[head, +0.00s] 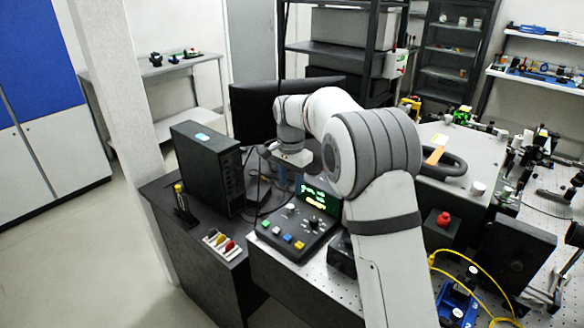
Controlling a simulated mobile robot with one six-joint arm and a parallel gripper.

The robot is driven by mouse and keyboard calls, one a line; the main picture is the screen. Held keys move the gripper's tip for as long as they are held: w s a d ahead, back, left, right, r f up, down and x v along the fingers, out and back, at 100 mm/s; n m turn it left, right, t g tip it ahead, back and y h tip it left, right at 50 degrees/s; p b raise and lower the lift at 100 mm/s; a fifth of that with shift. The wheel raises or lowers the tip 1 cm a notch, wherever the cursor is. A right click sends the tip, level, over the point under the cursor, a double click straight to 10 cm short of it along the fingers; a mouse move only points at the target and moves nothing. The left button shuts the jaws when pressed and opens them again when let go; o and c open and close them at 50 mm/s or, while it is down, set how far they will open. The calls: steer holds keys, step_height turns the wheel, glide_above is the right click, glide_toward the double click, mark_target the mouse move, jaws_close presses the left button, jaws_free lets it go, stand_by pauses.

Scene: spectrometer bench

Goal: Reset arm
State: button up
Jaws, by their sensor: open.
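My white and grey arm rises from the bottom right of the head view and bends over to the left. My gripper (291,182) points down at the arm's end, its blue-grey fingers apart with nothing seen between them. It hangs behind the control box (297,232), which has coloured buttons and a small lit screen (319,198). The fingertips are small and partly lost against the dark background. I cannot tell how high they are above the bench.
A black computer tower (209,168) stands on the dark desk left of my gripper, with a dark monitor (262,112) behind. A tray of coloured items (222,243) lies at the desk's front. A red button box (442,222) and optics crowd the right bench. Free floor lies left.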

steer(key=s+d+r+n+t, duration=0.1)
steer(key=s+d+r+n, duration=0.1)
steer(key=s+d+r, duration=0.35)
steer(key=s+d+r+n+t, duration=0.1)
steer(key=s+d+r+n, duration=0.15)
steer(key=s+d, duration=0.65)
steer(key=s+d+f+n, duration=0.1)
steer(key=s+f, duration=0.1)
steer(key=s, duration=0.8)
steer(key=s+d+f+n+t, duration=0.1)
steer(key=s+d+f+n, duration=0.1)
steer(key=s, duration=0.8)
steer(key=shift+s+d, duration=0.15)
steer(key=shift+d, duration=0.15)
